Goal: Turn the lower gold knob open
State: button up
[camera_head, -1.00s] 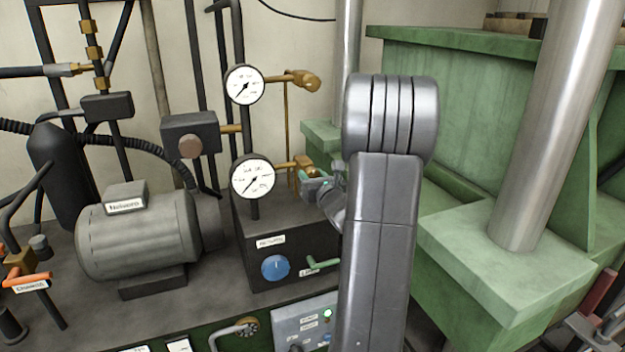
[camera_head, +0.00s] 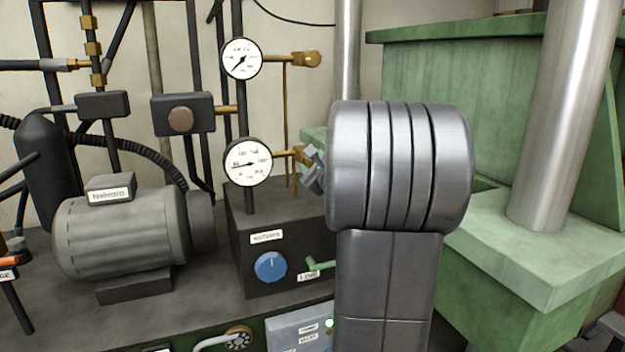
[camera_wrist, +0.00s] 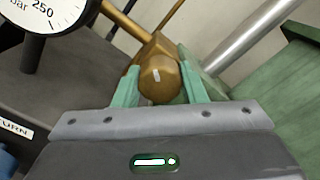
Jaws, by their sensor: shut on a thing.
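The lower gold knob (camera_wrist: 160,84) is a rounded brass cap with a short white mark on its face. It sits at the end of a brass pipe beside the lower gauge (camera_head: 247,163). My gripper (camera_wrist: 160,66) is shut on the knob, with a green finger on each side of it in the wrist view. The lower gauge's needle points roughly left.
The upper gauge (camera_head: 241,60) and the upper gold knob (camera_head: 311,59) are above. A black box (camera_head: 285,225) with a blue dial (camera_head: 270,266) and a green lever (camera_head: 320,264) stands below. A green press frame (camera_head: 540,250) is at the right.

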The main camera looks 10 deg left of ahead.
jog(key=n+b, duration=0.4)
jog(key=b, duration=0.1)
jog(key=shift+f+n, duration=0.25)
jog(key=shift+n, duration=0.05)
jog(key=shift+r+n+b, duration=0.15)
jog(key=shift+n+b, duration=1.2)
jog(key=shift+n, duration=0.15)
jog(key=shift+r, duration=0.1)
jog(key=o, duration=1)
jog(key=b+v, duration=0.1)
jog(key=v, duration=1.2)
jog(key=shift+s+d, duration=0.25)
jog(key=shift+s, duration=0.05)
